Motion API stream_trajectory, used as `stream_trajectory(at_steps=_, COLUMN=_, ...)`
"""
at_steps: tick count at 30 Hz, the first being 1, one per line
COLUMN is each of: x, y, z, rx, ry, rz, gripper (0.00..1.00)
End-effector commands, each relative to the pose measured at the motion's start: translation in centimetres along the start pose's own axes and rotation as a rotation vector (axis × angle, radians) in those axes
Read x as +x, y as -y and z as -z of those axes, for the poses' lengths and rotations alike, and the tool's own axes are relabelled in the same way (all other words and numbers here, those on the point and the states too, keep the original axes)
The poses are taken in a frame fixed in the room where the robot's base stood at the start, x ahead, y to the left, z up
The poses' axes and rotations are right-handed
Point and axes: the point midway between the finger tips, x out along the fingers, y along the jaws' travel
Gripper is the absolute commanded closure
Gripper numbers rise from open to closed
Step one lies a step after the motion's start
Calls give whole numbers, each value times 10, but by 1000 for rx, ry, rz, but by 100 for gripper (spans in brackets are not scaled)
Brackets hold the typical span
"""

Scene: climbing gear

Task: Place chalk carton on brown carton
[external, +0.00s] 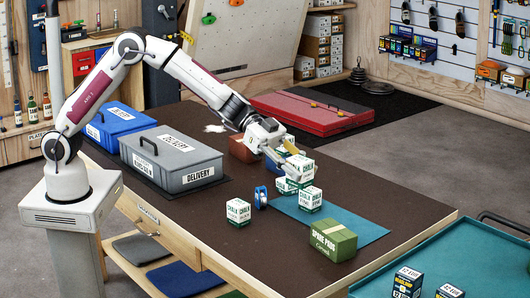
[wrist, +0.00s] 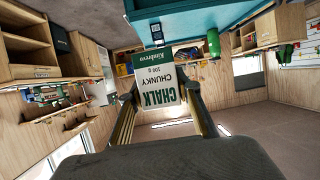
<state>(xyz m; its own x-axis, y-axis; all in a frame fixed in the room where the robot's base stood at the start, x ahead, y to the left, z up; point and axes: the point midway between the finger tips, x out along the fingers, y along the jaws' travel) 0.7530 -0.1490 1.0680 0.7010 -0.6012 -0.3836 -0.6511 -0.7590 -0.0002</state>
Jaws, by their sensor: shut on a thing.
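My gripper (external: 282,153) is shut on a white and green chalk carton (wrist: 160,86), which sits between the fingers in the wrist view with its lettering upside down. In the external view the held carton appears to be the upper one (external: 301,168), tilted, above other chalk cartons (external: 285,186) around the teal mat's back left edge. I cannot tell whether it touches them. The brown carton (external: 241,150) stands on the table behind and left of my gripper, partly hidden by my arm.
More chalk cartons stand on the teal mat (external: 347,226) and left of it (external: 238,212). A blue roll (external: 260,197) and a green spare pads carton (external: 333,241) are near. A grey delivery box (external: 172,160) and a blue box (external: 118,124) stand at left. The table's front left is clear.

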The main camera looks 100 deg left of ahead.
Motion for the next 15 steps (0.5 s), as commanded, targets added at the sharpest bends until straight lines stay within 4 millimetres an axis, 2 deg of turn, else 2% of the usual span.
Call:
stream_trajectory(at_steps=1, x=-8, y=16, z=-3, rx=-10, ry=-1, rz=24, gripper=91)
stream_trajectory(at_steps=3, x=-18, y=37, z=-7, rx=-23, ry=-1, rz=55, gripper=91)
stream_trajectory(at_steps=15, x=-91, y=150, z=-37, rx=-96, ry=-1, rz=235, gripper=91)
